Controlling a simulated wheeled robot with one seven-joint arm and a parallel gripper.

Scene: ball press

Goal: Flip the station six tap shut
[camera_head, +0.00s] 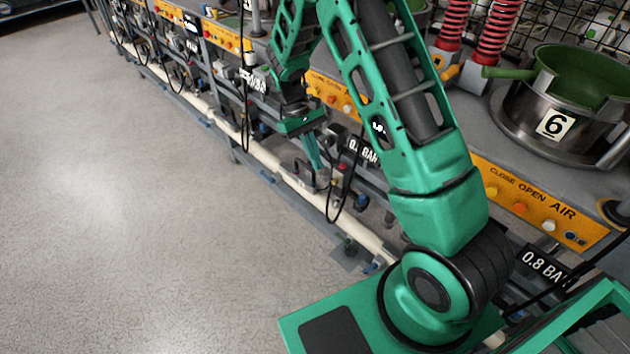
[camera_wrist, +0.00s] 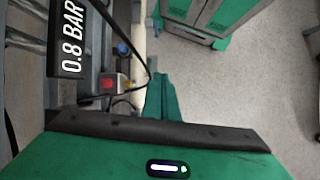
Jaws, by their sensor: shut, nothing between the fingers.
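The station six plate (camera_head: 556,124) is on a steel pot at the right of the head view. My gripper (camera_head: 316,166) points down beside the front of the bench, left of that station, over the pale pipe. Its fingers are together and hold nothing; they also show in the wrist view (camera_wrist: 160,92). A blue knob (camera_head: 362,201) sits right of the fingers, low on the bench front. A blue knob also shows in the wrist view (camera_wrist: 123,48), left of the fingertips and apart from them. I cannot tell which tap belongs to station six.
The pale pipe (camera_head: 265,157) runs low along the bench. Black hoses (camera_head: 340,200) hang close to my gripper. A 0.8 BAR display (camera_wrist: 72,38) is at the upper left of the wrist view. The grey floor (camera_head: 130,220) on the left is clear.

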